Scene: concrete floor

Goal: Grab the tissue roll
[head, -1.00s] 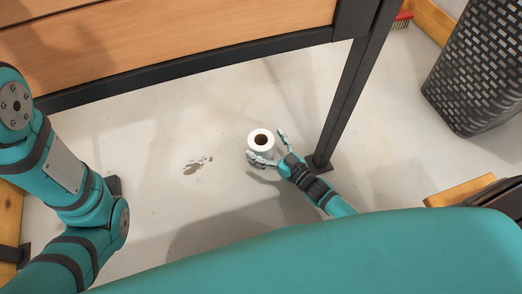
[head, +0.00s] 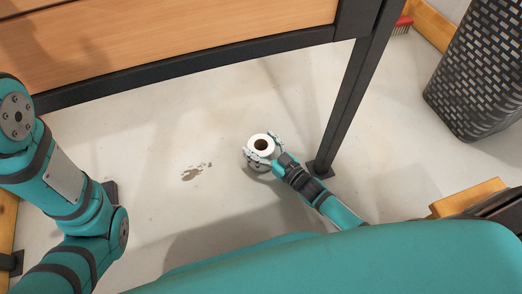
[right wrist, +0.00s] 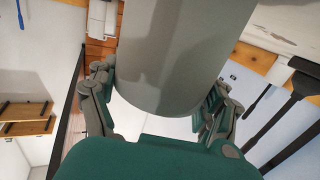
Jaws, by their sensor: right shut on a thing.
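The tissue roll (head: 261,145) is white with a dark core hole and stands upright in the middle of the head view. My right gripper (head: 263,150) is shut on it, one finger on each side. In the right wrist view the roll (right wrist: 170,60) fills the space between the fingers of my right gripper (right wrist: 160,98) and looks grey in shadow. Whether the roll touches the floor is hard to tell. My left arm shows at the left of the head view, but its gripper is out of view.
A wooden table (head: 180,40) with a dark metal frame stands above the far floor. Its leg (head: 350,100) is just right of my right gripper. A dark woven basket (head: 480,70) stands at the right. A stain (head: 196,172) marks the open concrete floor left of the roll.

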